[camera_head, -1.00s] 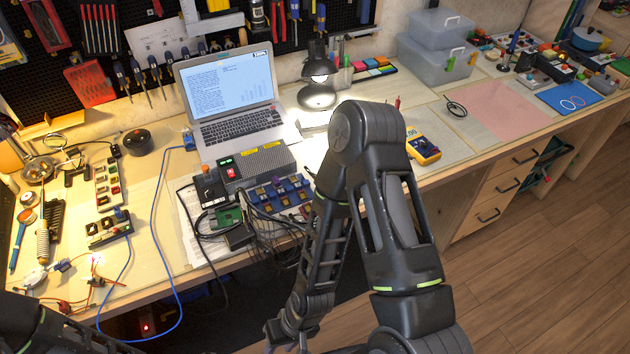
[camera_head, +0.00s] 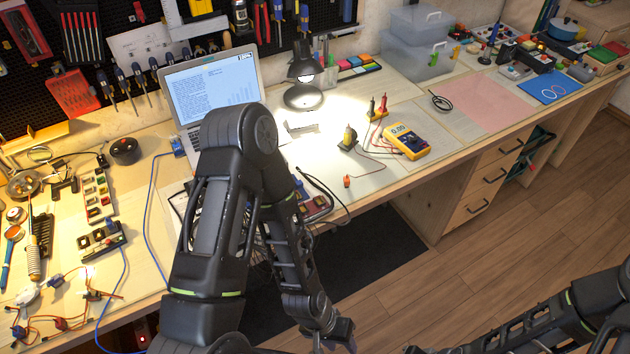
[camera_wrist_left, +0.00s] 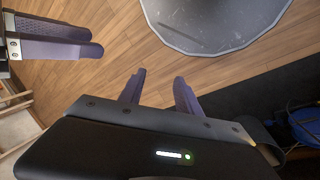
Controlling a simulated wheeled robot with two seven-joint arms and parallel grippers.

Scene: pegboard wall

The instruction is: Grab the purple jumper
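I cannot make out a purple jumper in any view. A board with coloured parts (camera_head: 318,206) shows partly on the desk, with my left arm in front of much of it. My left gripper (camera_head: 338,338) hangs low in front of the desk, near the bottom edge. In the left wrist view its two fingers (camera_wrist_left: 160,80) stand apart with only wooden floor between them. Another gripper, seemingly my right one (camera_wrist_left: 97,41), shows at the upper left of that view; its fingers overlap, so its opening is unclear. My right forearm shows at the lower right of the head view.
A yellow multimeter (camera_head: 405,141) and upright probes (camera_head: 377,107) sit on the desk. A laptop (camera_head: 212,90) and lamp (camera_head: 304,72) stand behind. Small modules (camera_head: 101,239) and loose wires lie at the left. The floor (camera_head: 395,290) right of my left gripper is clear.

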